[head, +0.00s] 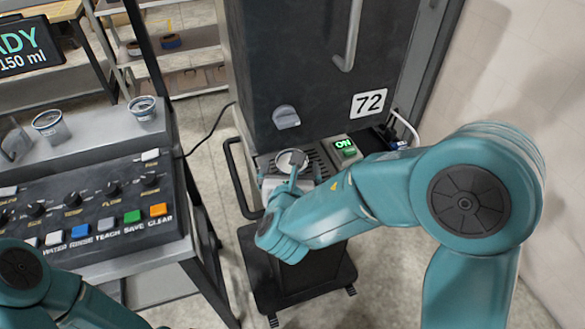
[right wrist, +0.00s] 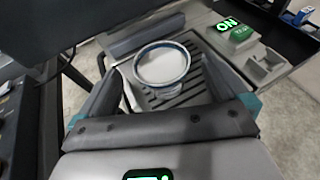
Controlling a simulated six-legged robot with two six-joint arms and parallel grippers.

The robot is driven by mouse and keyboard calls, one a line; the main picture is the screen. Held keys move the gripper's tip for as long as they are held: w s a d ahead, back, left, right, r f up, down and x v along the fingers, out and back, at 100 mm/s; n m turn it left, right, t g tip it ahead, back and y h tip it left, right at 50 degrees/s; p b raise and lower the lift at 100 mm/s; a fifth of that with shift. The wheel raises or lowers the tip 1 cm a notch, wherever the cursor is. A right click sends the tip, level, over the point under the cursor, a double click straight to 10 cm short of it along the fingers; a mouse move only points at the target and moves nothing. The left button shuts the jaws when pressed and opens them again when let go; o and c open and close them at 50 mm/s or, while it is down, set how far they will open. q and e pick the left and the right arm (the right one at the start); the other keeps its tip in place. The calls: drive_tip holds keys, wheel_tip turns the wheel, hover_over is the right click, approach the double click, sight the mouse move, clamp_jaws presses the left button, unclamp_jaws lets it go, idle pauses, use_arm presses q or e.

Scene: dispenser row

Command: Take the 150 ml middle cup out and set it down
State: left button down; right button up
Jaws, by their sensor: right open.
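A clear cup with a blue rim (right wrist: 162,66) stands upright on the slotted drip tray (right wrist: 205,88) of the dispenser in the right wrist view; its inside looks whitish. In the head view the same cup (head: 292,158) shows below the dispenser's knob, partly hidden by my gripper. My right gripper (right wrist: 164,80) is open, with one finger on each side of the cup. Whether the fingers touch it I cannot tell. It shows in the head view too (head: 288,184). Only part of my left arm shows at the lower left of the head view; its gripper is out of frame.
A control panel (head: 100,205) with knobs and coloured buttons stands left, with several cups, including one (head: 142,107), on the ledge behind it. A screen (head: 25,45) reads 150 ml. The tall dark dispenser (head: 310,70) rises behind the cup. A lit ON switch (head: 345,146) is right.

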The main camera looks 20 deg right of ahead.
drive_tip(key=p+x, duration=0.1)
drive_tip(key=x, duration=0.4)
drive_tip(key=c, duration=1.1)
drive_tip(key=shift+r, duration=0.15)
